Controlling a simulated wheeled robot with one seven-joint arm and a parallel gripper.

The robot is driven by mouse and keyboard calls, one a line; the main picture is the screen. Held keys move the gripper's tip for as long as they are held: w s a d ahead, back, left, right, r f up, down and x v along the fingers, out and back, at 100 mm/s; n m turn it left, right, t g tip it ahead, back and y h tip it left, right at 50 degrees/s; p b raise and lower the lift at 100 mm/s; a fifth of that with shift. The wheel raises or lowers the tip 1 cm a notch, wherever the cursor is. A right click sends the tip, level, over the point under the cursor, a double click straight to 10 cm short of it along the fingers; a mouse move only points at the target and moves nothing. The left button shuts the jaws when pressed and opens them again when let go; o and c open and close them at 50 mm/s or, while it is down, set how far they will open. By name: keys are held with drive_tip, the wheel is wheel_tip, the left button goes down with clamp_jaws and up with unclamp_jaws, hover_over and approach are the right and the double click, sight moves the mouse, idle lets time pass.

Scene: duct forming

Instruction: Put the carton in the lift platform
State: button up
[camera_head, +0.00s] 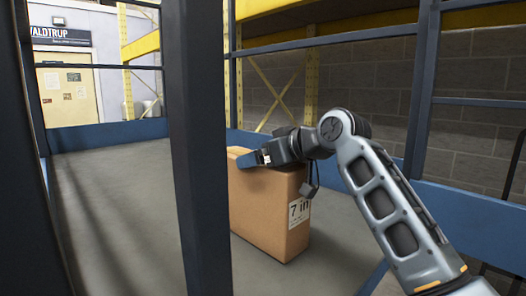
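The carton (262,215) is a tall brown box with a white label reading "7 in" on its right side. It stands upright over the grey floor of the lift platform (130,200), inside the blue frame; whether its base touches the floor is hard to tell. My gripper (248,161) is at the carton's top edge, reaching in from the right. A dark blue finger lies across the upper part of the carton. The other finger is not clearly seen, so I cannot tell if the gripper is closed on the carton.
A dark blue post (200,150) stands in front and hides part of the platform and the carton's left side. Blue rails and low kerbs border the platform. Yellow racking (311,85) and a block wall stand behind. The platform floor to the left is clear.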

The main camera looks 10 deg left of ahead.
drive_tip(key=shift+r, duration=0.2)
drive_tip(key=o, duration=1.7)
drive_tip(key=shift+f, duration=0.25)
drive_tip(key=shift+r, duration=0.1)
drive_tip(key=b+v, duration=0.2)
drive_tip(key=v, duration=1)
